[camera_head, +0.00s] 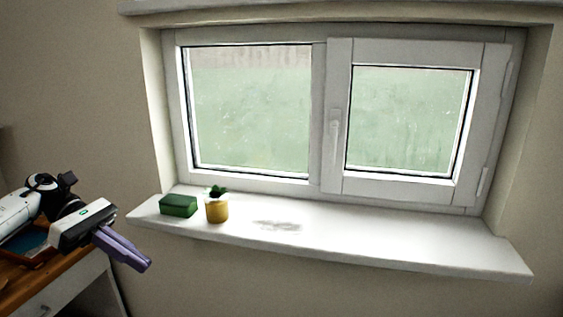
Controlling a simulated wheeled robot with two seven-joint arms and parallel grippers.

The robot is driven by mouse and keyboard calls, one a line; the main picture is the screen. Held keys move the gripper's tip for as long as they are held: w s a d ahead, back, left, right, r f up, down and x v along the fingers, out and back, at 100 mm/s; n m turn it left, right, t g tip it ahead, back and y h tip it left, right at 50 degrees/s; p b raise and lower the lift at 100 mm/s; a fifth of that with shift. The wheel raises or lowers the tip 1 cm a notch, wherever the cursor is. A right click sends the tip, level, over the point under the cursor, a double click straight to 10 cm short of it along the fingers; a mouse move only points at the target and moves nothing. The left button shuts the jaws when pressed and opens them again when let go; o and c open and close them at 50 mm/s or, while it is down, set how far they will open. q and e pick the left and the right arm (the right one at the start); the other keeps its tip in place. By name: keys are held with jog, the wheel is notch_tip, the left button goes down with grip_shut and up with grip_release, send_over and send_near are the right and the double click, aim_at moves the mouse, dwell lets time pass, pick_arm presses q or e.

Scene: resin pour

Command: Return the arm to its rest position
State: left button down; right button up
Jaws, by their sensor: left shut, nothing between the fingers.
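My left arm comes in from the left edge. Its gripper (140,264), with purple fingers, is shut and empty. It points down to the right, in front of the sill's left end and beside the wooden desk. It appears apart from the things on the sill. My right gripper is not in the view.
A white windowsill (370,242) runs below a closed white window (332,120). A green box (178,206) and a yellow pot (217,210) with a small plant stand at its left end. The sill's right part is clear. A wooden desk (75,272) stands lower left.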

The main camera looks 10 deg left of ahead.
pick_arm(q)
jog(key=w+d+f+n+t+h, duration=0.15)
jog(key=d+f+n+t, duration=0.45)
jog(key=d+n, duration=0.6)
jog(key=w+d+f+n+t+h, duration=0.1)
jog(key=d+f+n+t+h, duration=0.25)
jog(key=d+f+n, duration=0.85)
jog(key=s+a+f+n+y, duration=0.1)
jog(key=s+f+n+y, duration=0.6)
jog(key=s+n, duration=0.5)
jog(key=s+a+f+n+y, duration=0.1)
jog(key=s+f+n+y, duration=0.6)
jog(key=s+f+n, duration=0.5)
jog(key=n+g, duration=0.1)
jog(key=n, duration=0.2)
jog(key=shift+a+y, duration=0.2)
jog(key=shift+y, duration=0.1)
